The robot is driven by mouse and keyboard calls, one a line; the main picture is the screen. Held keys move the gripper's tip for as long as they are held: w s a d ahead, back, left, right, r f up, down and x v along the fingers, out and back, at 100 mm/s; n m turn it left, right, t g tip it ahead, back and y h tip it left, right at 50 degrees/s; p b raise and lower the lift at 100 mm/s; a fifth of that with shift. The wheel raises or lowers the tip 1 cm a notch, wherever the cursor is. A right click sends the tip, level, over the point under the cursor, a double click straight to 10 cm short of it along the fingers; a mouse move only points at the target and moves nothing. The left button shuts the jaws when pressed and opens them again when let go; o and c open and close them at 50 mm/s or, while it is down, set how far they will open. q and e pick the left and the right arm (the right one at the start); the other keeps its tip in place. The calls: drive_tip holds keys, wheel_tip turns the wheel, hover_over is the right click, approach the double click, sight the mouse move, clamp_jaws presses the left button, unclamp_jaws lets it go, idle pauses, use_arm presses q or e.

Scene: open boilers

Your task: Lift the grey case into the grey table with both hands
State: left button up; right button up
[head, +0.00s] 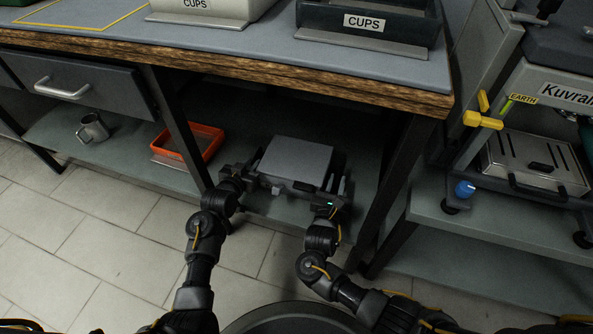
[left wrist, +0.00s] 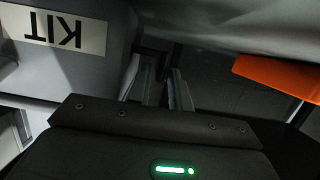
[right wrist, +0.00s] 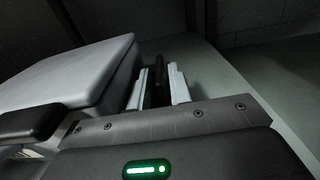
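The grey case (head: 296,160) lies flat on the lower shelf under the grey table (head: 235,42). Its side with a "KIT" label (left wrist: 66,31) shows in the left wrist view. Its pale lid (right wrist: 75,62) and a dark handle (right wrist: 32,120) show in the right wrist view. My left gripper (head: 254,164) is at the case's left side, fingers apart. My right gripper (head: 334,184) is at its right side, fingers apart with a dark bar between or behind them. I cannot tell whether either gripper touches the case.
An orange tray (head: 207,142) and a metal mug (head: 92,128) sit on the shelf to the left. A table leg (head: 398,190) stands right of the case. The wooden table edge (head: 240,68) overhangs it. Two "CUPS" bins, one dark (head: 370,48), stand on top.

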drive_tip(key=shift+w, duration=0.1)
use_arm(q)
clamp_jaws()
use_arm(e)
clamp_jaws()
use_arm(q)
drive_tip(key=shift+w, duration=0.1)
use_arm(e)
drive_tip(key=shift+r, duration=0.1)
